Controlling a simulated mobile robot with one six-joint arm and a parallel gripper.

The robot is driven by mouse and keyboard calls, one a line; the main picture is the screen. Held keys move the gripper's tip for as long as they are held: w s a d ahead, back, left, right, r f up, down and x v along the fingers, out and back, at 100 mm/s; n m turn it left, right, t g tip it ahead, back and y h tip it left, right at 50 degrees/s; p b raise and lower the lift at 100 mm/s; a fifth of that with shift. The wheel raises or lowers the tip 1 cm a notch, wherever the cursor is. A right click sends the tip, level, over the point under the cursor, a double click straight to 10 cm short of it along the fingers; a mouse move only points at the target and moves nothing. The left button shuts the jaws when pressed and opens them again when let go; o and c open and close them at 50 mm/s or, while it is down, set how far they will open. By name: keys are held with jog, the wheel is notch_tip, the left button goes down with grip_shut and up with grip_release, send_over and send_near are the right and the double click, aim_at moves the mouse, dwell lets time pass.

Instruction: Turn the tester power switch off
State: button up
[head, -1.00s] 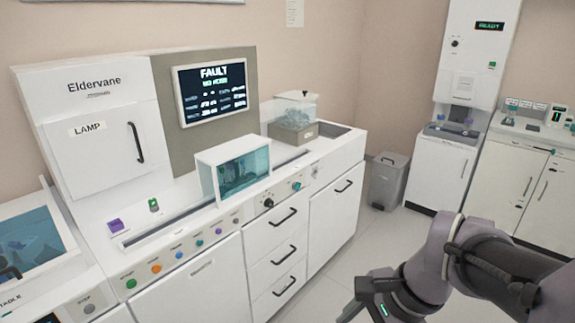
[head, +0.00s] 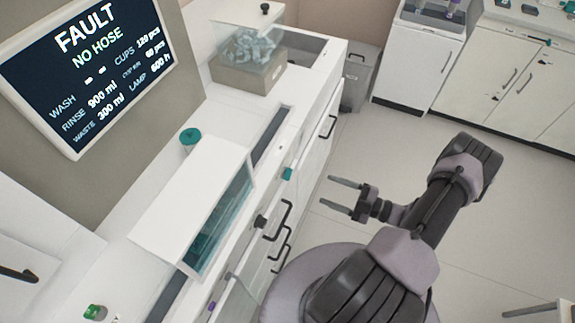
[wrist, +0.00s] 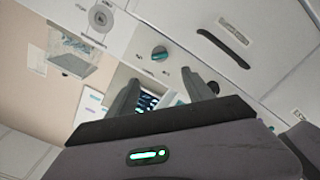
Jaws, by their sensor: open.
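My gripper (head: 326,191) is open and empty in the head view. Its two fingers point left toward the front of the white tester cabinet, apart from it. A teal knob (head: 287,173) sits on the cabinet's front panel, and a black knob (head: 262,221) is nearer on the same panel. In the wrist view a teal knob (wrist: 159,53) shows just beyond the fingertips of my gripper (wrist: 160,76). Small labels beside it are too blurred to read, so I cannot tell which control is the power switch. The tester screen (head: 90,70) is lit and reads "FAULT NO HOSE".
A glass-fronted box (head: 190,215) and a clear-lidded bin (head: 248,75) stand on the cabinet top. Black drawer handles (head: 283,220) stick out below the panel. A grey waste bin (head: 358,80) stands behind. The floor around the arm is clear.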

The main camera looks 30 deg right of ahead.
aim_at(290, 176)
jog(key=b+x, duration=0.1)
jog(key=x, duration=1.2)
jog(key=shift+w, duration=0.1)
grip_shut()
